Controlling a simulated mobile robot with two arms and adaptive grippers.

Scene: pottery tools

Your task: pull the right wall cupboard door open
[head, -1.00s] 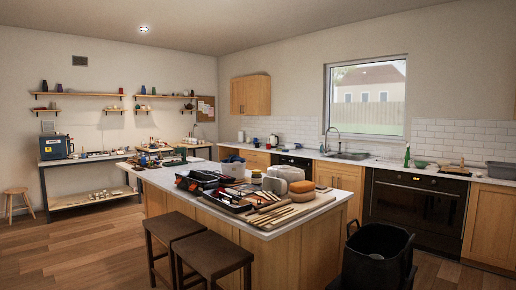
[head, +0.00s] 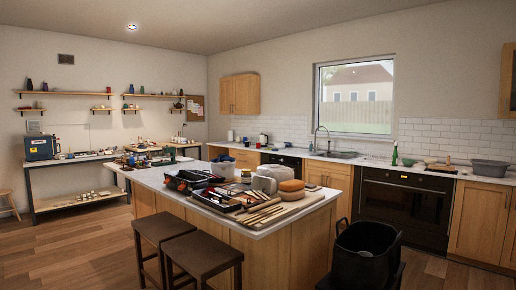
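A wooden wall cupboard (head: 508,82) shows at the right edge of the head view, right of the window. Only a narrow strip of it is in frame, so its door's handle and state cannot be made out. Another wooden wall cupboard (head: 240,94) hangs left of the window and looks shut. Neither of my grippers is in view.
An island (head: 270,243) covered with tools and clay stands in the middle, with two dark stools (head: 205,254) before it. A black bin (head: 365,250) stands at the front right. The counter with the black oven (head: 405,205) runs along the back wall. Open floor lies at left.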

